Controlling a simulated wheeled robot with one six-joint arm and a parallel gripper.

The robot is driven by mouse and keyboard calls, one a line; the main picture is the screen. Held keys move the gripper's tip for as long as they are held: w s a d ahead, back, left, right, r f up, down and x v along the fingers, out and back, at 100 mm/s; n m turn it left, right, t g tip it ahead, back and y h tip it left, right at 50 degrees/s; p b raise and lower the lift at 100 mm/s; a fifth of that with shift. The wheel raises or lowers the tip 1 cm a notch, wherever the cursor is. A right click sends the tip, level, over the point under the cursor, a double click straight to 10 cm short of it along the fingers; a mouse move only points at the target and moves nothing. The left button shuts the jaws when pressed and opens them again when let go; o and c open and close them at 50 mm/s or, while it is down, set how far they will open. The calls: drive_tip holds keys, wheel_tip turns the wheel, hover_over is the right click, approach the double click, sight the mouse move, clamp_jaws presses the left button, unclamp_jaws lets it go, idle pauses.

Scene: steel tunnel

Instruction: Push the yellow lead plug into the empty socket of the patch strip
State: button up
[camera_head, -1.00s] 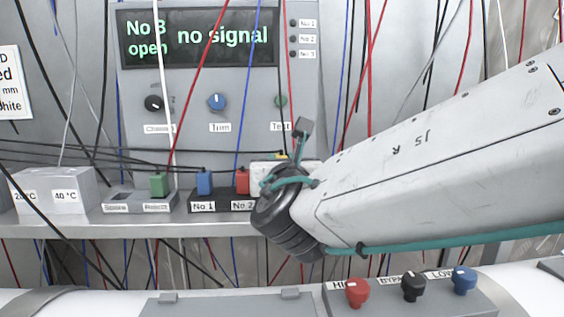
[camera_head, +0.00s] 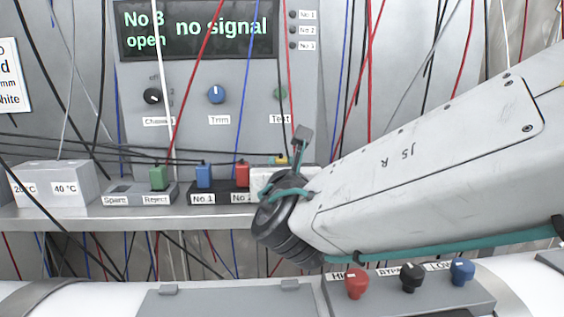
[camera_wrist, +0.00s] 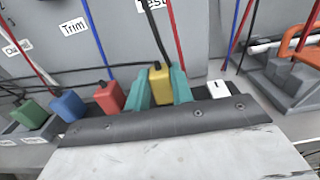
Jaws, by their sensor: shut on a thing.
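The yellow lead plug (camera_wrist: 160,84) is between the teal fingers of my gripper (camera_wrist: 159,88) in the wrist view, with a dark lead rising from its top. My gripper is shut on it. In the head view only a sliver of the yellow plug (camera_head: 282,160) shows, behind my wrist. The patch strip (camera_head: 205,199) sits on the shelf with a blue plug (camera_head: 204,176) at No 1 and a red plug (camera_head: 242,175) at No 2. My gripper is just right of the red plug. The socket under the yellow plug is hidden, so I cannot tell how it sits there.
The display (camera_head: 197,33) reads "No 3 open" and "no signal". A green plug (camera_head: 158,178) stands in the Spare/Reject holder (camera_head: 127,192) at left. Loose wires hang around the arm. A valve panel with red, black and blue knobs (camera_head: 411,278) lies below.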

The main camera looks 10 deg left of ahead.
drive_tip(key=shift+f, duration=0.35)
drive_tip(key=o, duration=1)
drive_tip(key=shift+o, duration=0.2)
drive_tip(key=v, duration=0.7)
drive_tip(key=shift+s, duration=0.4)
